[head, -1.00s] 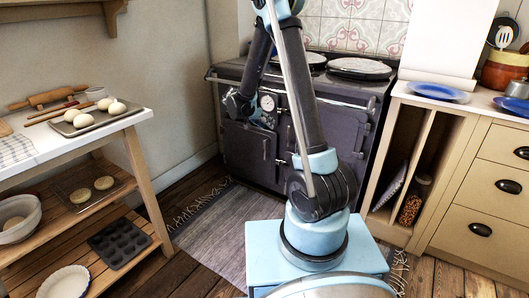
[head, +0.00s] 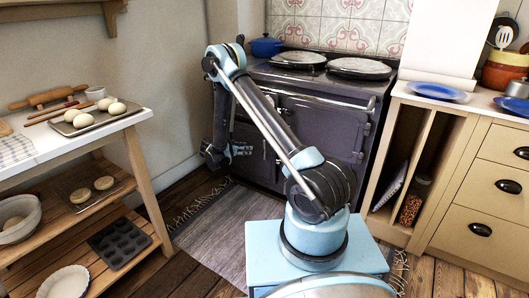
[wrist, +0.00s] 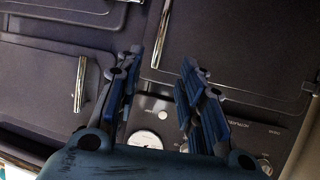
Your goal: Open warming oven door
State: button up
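The dark range cooker (head: 315,110) stands against the tiled wall with several closed doors; which one is the warming oven is not labelled in view. My gripper (head: 242,149) is low in front of its left part and hides some of the left door. In the wrist view my gripper (wrist: 160,65) is open and empty, its two blue-grey fingers spread apart. A chrome bar handle (wrist: 162,34) on a dark door (wrist: 235,45) lies just beyond the gap between the fingertips, not held. Another handle (wrist: 80,84) is left of the left finger, on a second closed door.
A round gauge (wrist: 145,139) and a control panel show near my fingers. A shelf table (head: 145,165) with buns stands left, a drawer cabinet (head: 480,180) right. A grey rug (head: 205,225) covers the floor before the cooker. A blue pot (head: 266,47) stands at the back.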

send_over(264, 157)
jog(key=f, duration=0.4)
jog(key=w+f, duration=0.1)
jog(key=f, duration=0.2)
jog(key=shift+d, duration=0.25)
grip_shut()
